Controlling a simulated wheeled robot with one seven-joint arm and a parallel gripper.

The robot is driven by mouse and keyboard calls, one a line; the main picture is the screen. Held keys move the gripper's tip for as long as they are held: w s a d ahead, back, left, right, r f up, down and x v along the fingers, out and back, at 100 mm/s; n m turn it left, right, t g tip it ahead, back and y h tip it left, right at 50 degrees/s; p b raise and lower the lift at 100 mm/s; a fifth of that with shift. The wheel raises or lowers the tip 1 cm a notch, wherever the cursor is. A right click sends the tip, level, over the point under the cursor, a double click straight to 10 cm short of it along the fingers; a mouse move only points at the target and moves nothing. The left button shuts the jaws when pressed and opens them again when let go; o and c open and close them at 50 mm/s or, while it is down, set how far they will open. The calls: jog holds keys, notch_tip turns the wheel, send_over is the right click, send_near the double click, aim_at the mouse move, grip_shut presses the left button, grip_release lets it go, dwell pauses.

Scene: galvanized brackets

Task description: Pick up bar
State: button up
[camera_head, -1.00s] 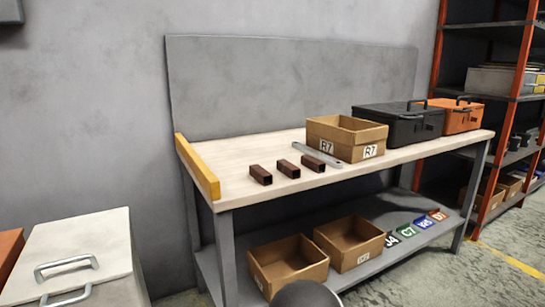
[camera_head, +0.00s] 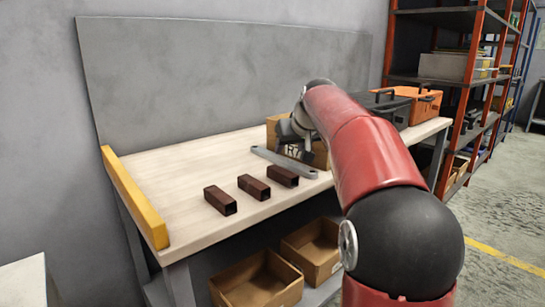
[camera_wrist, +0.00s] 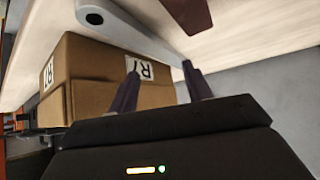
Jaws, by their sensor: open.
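A flat grey metal bar (camera_head: 283,161) with a hole at its end lies on the pale workbench top, in front of the cardboard box labelled R7. In the wrist view the bar (camera_wrist: 130,28) runs from the upper left down toward the right fingertip. My gripper (camera_wrist: 162,68) is open and empty, with its two dark fingers apart. The left finger overlaps the box in the picture, and the right fingertip is close to the bar's end. I cannot tell whether it touches. In the head view my gripper (camera_head: 302,148) is above the bar and box, partly hidden by my red arm.
Three dark brown square tubes (camera_head: 254,187) lie on the workbench (camera_head: 180,170) in front of the bar. The R7 box (camera_wrist: 100,75) stands close behind the bar. Black and orange cases (camera_head: 420,104) stand farther right. A yellow rail (camera_head: 134,197) edges the left end, where the top is clear.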

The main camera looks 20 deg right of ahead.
aim_at(281, 158)
jog(key=shift+x, duration=1.05)
jog(key=x, duration=0.5)
jog(key=shift+w, duration=0.45)
jog(key=shift+c, duration=0.4)
